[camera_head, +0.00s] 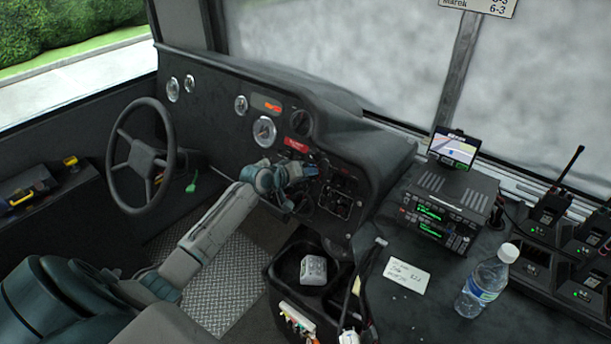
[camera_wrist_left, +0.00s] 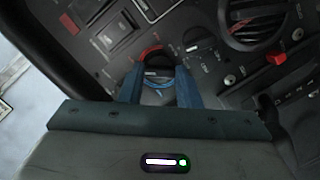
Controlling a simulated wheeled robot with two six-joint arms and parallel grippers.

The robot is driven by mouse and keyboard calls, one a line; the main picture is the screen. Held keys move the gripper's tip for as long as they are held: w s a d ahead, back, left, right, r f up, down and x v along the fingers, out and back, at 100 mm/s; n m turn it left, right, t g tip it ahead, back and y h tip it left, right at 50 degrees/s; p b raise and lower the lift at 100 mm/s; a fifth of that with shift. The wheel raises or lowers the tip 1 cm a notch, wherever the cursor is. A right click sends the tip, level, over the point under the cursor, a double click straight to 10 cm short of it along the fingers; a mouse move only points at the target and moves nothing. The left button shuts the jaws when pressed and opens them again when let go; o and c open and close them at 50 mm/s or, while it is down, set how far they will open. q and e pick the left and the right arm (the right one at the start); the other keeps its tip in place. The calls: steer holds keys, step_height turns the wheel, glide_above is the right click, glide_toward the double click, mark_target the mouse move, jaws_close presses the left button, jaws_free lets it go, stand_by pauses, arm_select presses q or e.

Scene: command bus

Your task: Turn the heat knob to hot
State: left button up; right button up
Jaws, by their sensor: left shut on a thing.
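The heat knob (camera_wrist_left: 158,88) shows in the left wrist view between the two blue fingers of my left gripper (camera_wrist_left: 160,80). It is a dark round knob with a red arc and a blue arc marked around it on the panel. My left gripper is shut on the knob, and the fingers hide its sides. In the head view my left gripper (camera_head: 292,176) reaches to the lower right part of the dashboard and hides the knob. The knob's exact pointing direction cannot be told. My right gripper is not in view.
The dashboard (camera_head: 225,100) carries gauges and a steering wheel (camera_head: 143,155) at the left. At the right are a radio (camera_head: 450,205) and a water bottle (camera_head: 485,285).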

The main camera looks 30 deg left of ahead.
arm_select(q)
steer(key=m, duration=0.4)
steer(key=shift+d+y, duration=0.1)
steer(key=shift+y, duration=0.3)
steer(key=m, duration=0.2)
steer(key=shift+m+y, duration=0.3)
steer(key=m, duration=0.2)
steer(key=shift+m+y, duration=0.3)
steer(key=shift+m, duration=0.1)
steer(key=shift+d+m, duration=0.1)
steer(key=shift+m, duration=0.8)
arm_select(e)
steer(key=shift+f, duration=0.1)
arm_select(q)
steer(key=shift+y, duration=0.3)
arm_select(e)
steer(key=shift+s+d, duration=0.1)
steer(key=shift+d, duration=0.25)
arm_select(q)
steer(key=o, duration=1)
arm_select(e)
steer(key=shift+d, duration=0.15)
arm_select(q)
steer(key=shift+s+r, duration=0.1)
